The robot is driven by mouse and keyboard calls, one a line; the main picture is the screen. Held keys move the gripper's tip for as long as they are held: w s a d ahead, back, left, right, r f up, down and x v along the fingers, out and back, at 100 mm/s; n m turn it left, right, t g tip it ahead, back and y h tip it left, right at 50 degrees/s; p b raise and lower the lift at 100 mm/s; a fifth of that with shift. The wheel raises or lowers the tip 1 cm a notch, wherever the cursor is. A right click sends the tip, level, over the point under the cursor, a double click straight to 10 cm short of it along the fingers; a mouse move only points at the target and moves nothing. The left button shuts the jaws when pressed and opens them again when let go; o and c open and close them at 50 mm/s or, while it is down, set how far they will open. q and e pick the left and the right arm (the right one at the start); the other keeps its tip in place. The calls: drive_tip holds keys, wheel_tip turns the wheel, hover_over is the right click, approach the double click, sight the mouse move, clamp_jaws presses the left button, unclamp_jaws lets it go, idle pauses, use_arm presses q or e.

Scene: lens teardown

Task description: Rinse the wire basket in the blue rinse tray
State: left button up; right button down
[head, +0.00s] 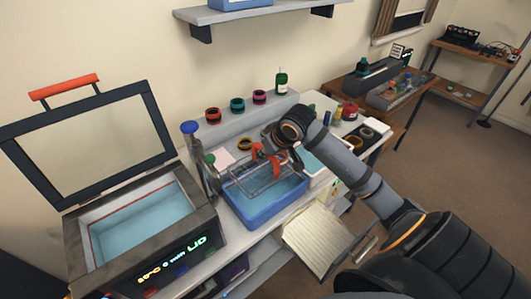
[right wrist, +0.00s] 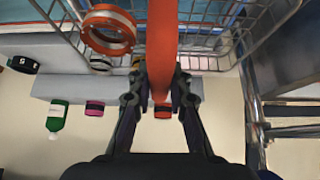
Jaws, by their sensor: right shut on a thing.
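The wire basket (head: 252,180) is over the blue rinse tray (head: 262,217), its lower part within the tray's outline. I cannot tell how deep it sits in the pale blue liquid. My right gripper (head: 280,158) comes in from the right above the basket. In the right wrist view my right gripper (right wrist: 160,98) is shut on the basket's orange handle (right wrist: 162,45). The basket's wire mesh (right wrist: 225,35) spreads on both sides of the handle. An orange-red ring (right wrist: 108,46) shows at the mesh, apparently inside the basket. My left gripper is not in view.
An open-lidded bath (head: 135,228) with liquid and a lit panel stands at left. A blue-topped bottle (head: 191,150) stands between bath and tray. Several coloured rings, including a red one (head: 213,115), and a green bottle (head: 281,82) line the back ledge. A ribbed pale panel (head: 318,238) is in front.

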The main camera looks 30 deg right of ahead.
sight(262, 166)
wheel_tip(262, 166, down, 5)
drive_tip(key=b, duration=0.5)
drive_tip(key=shift+f+b, duration=1.8)
drive_tip(key=shift+f, duration=2.2)
drive_tip(key=shift+r, duration=0.15)
drive_tip(key=shift+r+p, duration=0.45)
drive_tip(key=shift+p, duration=0.5)
drive_tip(key=shift+f, duration=0.15)
drive_tip(key=shift+f, duration=0.4)
